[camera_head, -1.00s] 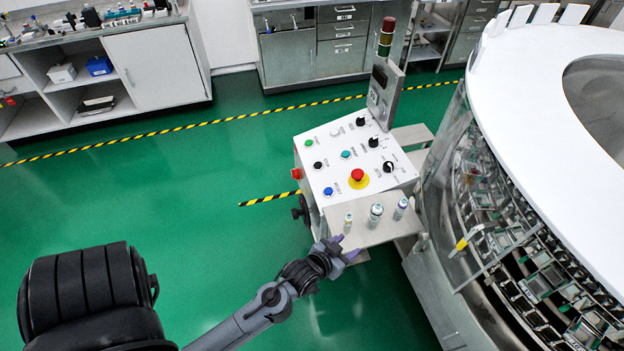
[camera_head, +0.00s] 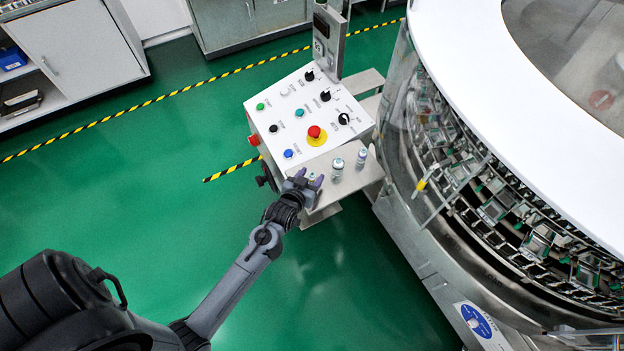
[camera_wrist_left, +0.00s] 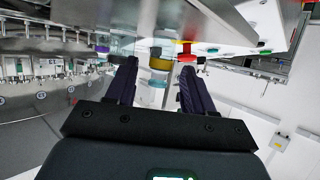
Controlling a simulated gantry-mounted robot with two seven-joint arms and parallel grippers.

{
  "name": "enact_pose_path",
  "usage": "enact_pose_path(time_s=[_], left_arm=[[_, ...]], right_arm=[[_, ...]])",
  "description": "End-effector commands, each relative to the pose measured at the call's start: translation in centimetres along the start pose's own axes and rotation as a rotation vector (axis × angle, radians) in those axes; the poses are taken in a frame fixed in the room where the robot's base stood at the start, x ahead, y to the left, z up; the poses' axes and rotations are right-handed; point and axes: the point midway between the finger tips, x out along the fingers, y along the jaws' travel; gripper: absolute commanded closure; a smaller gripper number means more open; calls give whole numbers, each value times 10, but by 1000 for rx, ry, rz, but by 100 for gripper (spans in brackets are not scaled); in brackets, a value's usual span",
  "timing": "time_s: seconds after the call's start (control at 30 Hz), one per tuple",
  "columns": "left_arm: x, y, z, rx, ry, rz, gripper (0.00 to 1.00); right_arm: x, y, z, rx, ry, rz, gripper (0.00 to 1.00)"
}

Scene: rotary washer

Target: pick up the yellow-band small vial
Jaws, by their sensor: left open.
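The yellow-band small vial (camera_wrist_left: 160,64) shows in the left wrist view between the two dark fingers of my left gripper (camera_wrist_left: 157,82), with a gap on each side. In the head view, my left gripper (camera_head: 308,181) is at the left end of the small metal shelf, its purple fingertips around the vial, which is mostly hidden there. The gripper is open. A larger vial (camera_head: 338,168) and another vial (camera_head: 361,157) stand upright on the shelf (camera_head: 347,183) to the right. My right gripper is not in view.
The control panel (camera_head: 297,95) with a red emergency button (camera_head: 314,132) lies just behind the shelf. The large round washer (camera_head: 480,215) stands close on the right. Open green floor (camera_head: 130,180) lies to the left.

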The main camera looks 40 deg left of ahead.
Motion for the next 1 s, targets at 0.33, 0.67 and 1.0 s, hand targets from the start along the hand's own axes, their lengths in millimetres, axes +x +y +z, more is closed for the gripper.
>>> enact_pose_path(time_s=[0.33, 0.67, 1.0], left_arm=[[30, 1, 2, 1, 0, 0, 47], [29, 1, 2, 0, 0, 0, 67], [29, 1, 2, 0, 0, 0, 100]], right_arm=[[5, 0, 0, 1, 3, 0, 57], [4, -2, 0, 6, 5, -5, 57], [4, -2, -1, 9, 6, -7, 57]])
